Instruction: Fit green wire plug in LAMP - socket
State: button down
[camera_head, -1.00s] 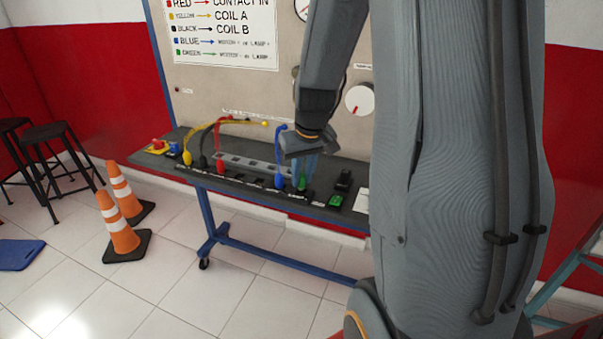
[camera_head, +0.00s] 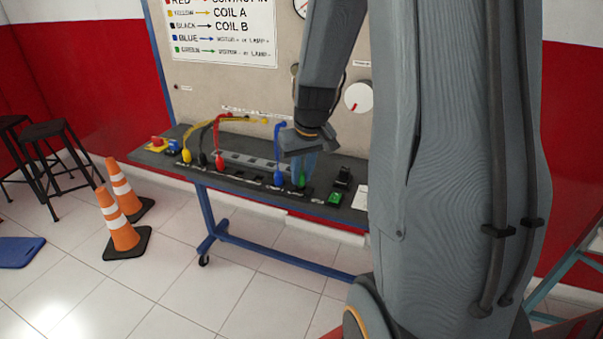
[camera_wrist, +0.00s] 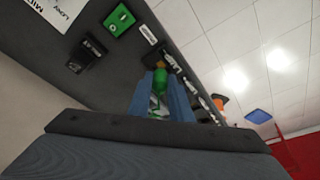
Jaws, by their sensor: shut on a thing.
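The green wire plug (camera_wrist: 170,82) is between my gripper's two blue-grey fingers in the wrist view. My gripper (camera_head: 304,170) is shut on it, low over the front strip of the trainer's shelf. In the head view only a little of the green plug (camera_head: 301,180) shows beside the fingers. Its tip is close to the row of sockets; I cannot tell whether it is inside the LAMP - socket, which the plug and fingers hide. The blue plug (camera_head: 278,180) stands upright just left of my gripper.
Red (camera_head: 220,162), yellow (camera_head: 187,156) and black plugs with arched wires stand further left on the shelf (camera_head: 240,182). A green switch (camera_head: 335,198) and a black switch (camera_head: 343,177) are right of my gripper. Traffic cones (camera_head: 119,220) stand on the floor.

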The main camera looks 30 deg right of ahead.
jog(key=shift+f+b, duration=0.5)
jog(key=shift+f, duration=0.35)
dwell(0.4)
jog(key=c, duration=1.8)
grip_release()
jog(key=shift+c, duration=0.2)
jog(key=shift+p+v, duration=2.4)
jog(key=shift+v, duration=0.4)
jog(key=shift+w, duration=0.15)
